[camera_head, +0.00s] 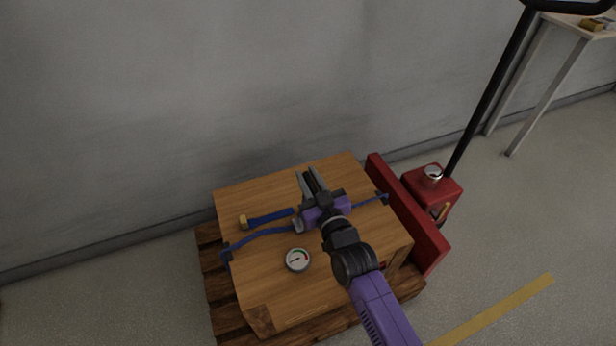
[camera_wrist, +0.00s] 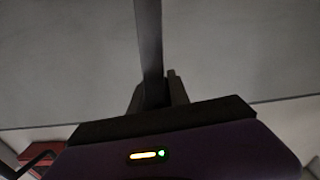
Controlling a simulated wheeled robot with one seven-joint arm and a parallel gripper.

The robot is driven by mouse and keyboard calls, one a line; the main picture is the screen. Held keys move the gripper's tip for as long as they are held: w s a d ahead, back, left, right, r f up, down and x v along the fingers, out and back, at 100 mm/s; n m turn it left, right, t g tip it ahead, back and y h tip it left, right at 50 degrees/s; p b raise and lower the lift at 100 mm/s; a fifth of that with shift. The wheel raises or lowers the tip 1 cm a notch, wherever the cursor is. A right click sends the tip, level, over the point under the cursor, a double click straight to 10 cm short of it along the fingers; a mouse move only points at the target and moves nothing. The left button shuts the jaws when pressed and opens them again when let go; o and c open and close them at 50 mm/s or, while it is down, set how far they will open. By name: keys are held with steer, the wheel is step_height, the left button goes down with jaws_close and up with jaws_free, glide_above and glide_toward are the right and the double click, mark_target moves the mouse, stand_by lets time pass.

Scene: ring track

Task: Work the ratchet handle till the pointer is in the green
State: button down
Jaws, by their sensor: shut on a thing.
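A wooden crate (camera_head: 275,295) is strapped with a blue strap (camera_head: 262,235). A ratchet (camera_head: 298,226) sits on the strap on top. Its blue handle (camera_head: 270,217), with a yellow end, lies out to the left. A round gauge (camera_head: 298,260) on the crate top has green and red marks; its pointer looks short of the green, but it is small. My gripper (camera_head: 305,173) is above the crate, right of the handle, fingers toward the wall. The fingers look close together; what they hold cannot be made out. A finger (camera_wrist: 149,40) also shows in the wrist view.
The crate stands on a wooden pallet (camera_head: 215,285). A red pallet truck (camera_head: 440,190) with a tall black handle and another gauge (camera_head: 433,173) is at the right. A grey wall is close behind. A table (camera_head: 550,75) stands far right.

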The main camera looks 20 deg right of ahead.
steer(key=shift+d+f+b, duration=0.25)
steer(key=shift+f+b, duration=0.05)
steer(key=shift+b, duration=0.3)
steer(key=d+f+m+b, duration=0.2)
steer(key=d+m+b, duration=0.2)
steer(key=b, duration=0.1)
steer(key=d+f+m+b, duration=0.3)
steer(key=d+m+b, duration=0.1)
steer(key=b, duration=0.1)
steer(key=d+f+m+b, duration=0.2)
steer(key=d+m+b, duration=0.1)
steer(key=d+b, duration=0.1)
steer(key=shift+d+f+m+b, duration=0.15)
steer(key=shift+f+m+b, duration=0.2)
steer(key=shift+b, duration=0.45)
steer(key=shift+d+f+m+b, duration=0.35)
steer(key=shift+f+m+b, duration=0.15)
steer(key=shift+f+m, duration=0.2)
steer(key=shift+d+f+m+b, duration=0.3)
steer(key=shift+f+m+b, duration=0.15)
steer(key=shift+f+m, duration=0.2)
steer(key=c, duration=1.3)
jaws_free()
steer(key=shift+r, duration=0.1)
